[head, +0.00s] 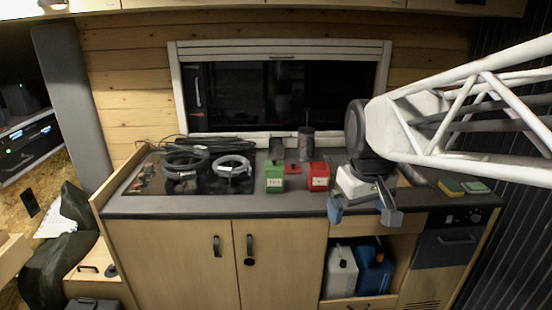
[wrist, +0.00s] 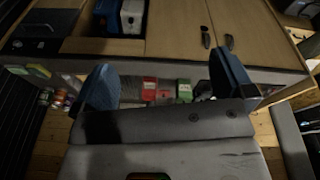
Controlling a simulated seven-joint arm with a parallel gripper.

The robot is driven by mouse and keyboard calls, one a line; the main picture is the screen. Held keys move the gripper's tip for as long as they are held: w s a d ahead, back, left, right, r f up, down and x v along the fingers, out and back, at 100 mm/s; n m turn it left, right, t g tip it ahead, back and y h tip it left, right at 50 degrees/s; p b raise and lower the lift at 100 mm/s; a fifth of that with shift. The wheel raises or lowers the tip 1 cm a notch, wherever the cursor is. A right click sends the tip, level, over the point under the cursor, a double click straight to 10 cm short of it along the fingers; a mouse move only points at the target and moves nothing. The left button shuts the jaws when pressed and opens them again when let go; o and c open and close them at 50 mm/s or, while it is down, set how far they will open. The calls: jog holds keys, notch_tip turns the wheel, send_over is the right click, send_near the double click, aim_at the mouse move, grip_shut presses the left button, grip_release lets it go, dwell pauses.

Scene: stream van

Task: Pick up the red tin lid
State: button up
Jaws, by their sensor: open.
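A red tin (head: 318,182) with a white label stands on the dark counter, left of my gripper (head: 363,214). Its red lid (head: 319,167) appears to be on top; details are too small to make out. A green tin (head: 275,182) with a white label stands to its left. In the wrist view the red tin (wrist: 149,92) and the green tin (wrist: 184,93) show small, beyond and between the fingers. My gripper (wrist: 164,78) is open and empty, in front of the counter's front edge and apart from the tins.
Coiled dark cable (head: 185,163) and a grey coil (head: 232,168) lie on the counter's left part. Dark cylinders (head: 306,145) stand behind the tins. Sponges (head: 462,186) lie at the right end. Jerrycans (head: 341,271) stand in the open shelf below.

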jog(key=w+a+r+n, duration=0.1)
jog(key=w+n, duration=0.1)
jog(key=w, duration=0.7)
jog(key=w+r+n, duration=0.2)
jog(key=w, duration=0.7)
jog(key=n+g, duration=0.2)
jog(key=n, duration=0.9)
send_over(293, 164)
jog(key=f, duration=1.2)
jog(key=s+f, duration=0.1)
jog(key=f, duration=0.6)
jog(key=shift+d+f, duration=0.1)
jog(key=shift+w+f, duration=0.25)
jog(key=shift+w, duration=0.1)
jog(key=shift+f, duration=1.35)
